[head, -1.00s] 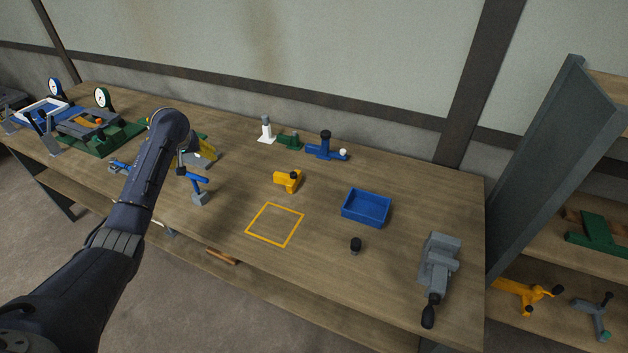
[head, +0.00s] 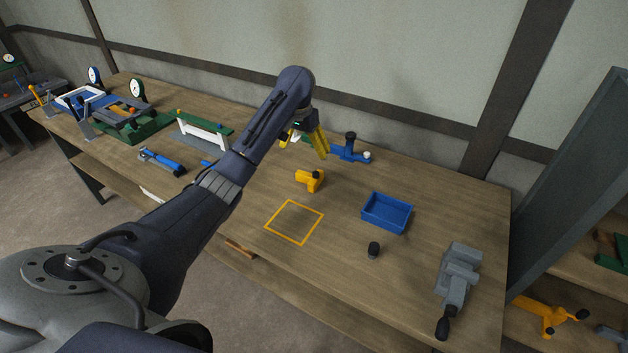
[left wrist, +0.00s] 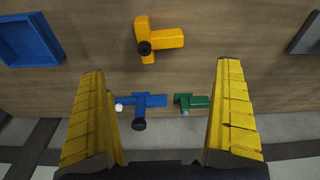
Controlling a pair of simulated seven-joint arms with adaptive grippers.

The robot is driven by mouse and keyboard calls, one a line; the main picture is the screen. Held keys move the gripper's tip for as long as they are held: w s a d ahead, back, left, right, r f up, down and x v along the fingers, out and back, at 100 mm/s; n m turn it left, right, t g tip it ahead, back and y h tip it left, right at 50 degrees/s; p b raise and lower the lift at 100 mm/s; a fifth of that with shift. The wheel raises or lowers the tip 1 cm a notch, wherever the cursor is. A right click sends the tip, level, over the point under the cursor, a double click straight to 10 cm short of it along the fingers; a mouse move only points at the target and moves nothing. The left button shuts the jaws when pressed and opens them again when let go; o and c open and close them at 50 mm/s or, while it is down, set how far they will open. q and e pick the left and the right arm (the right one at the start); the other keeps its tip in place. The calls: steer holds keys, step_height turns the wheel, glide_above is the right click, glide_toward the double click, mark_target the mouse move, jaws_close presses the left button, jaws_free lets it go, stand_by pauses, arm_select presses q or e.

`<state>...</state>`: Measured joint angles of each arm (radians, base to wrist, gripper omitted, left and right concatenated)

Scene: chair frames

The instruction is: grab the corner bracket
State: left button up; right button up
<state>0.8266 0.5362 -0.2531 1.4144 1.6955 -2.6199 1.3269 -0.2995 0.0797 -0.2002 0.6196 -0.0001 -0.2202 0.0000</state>
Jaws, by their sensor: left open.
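An orange angled piece with a black knob (head: 310,180), which looks like the corner bracket, lies on the bench behind the yellow square outline. It also shows at the top of the left wrist view (left wrist: 165,38), beyond my fingertips. My left gripper (head: 316,147) hangs above the bench behind that piece, apart from it. In the left wrist view its yellow fingers (left wrist: 162,72) are wide open with nothing between them. A blue piece with a black knob and white ball (left wrist: 150,101) and a green piece (left wrist: 195,101) lie lower in that view. My right gripper is out of view.
A blue tray (head: 387,226) stands right of the yellow outline (head: 278,237). A small black knob (head: 374,250) and a grey vise (head: 458,278) are at the right front. A grey shelf post (head: 570,190) rises beyond the right end. The bench's front middle is clear.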

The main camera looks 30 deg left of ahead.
mark_target(307, 175)
arm_select(q)
steer(key=f, duration=0.5)
steer(key=w+f, duration=0.1)
steer(key=f, duration=0.4)
steer(key=w+f, duration=0.1)
steer(key=f, duration=0.3)
steer(key=shift+a+f, duration=0.2)
steer(key=shift+f, duration=0.2)
steer(key=c, duration=1.3)
steer(key=shift+w, duration=0.1)
steer(key=shift+c, duration=0.2)
steer(key=shift+r, duration=0.15)
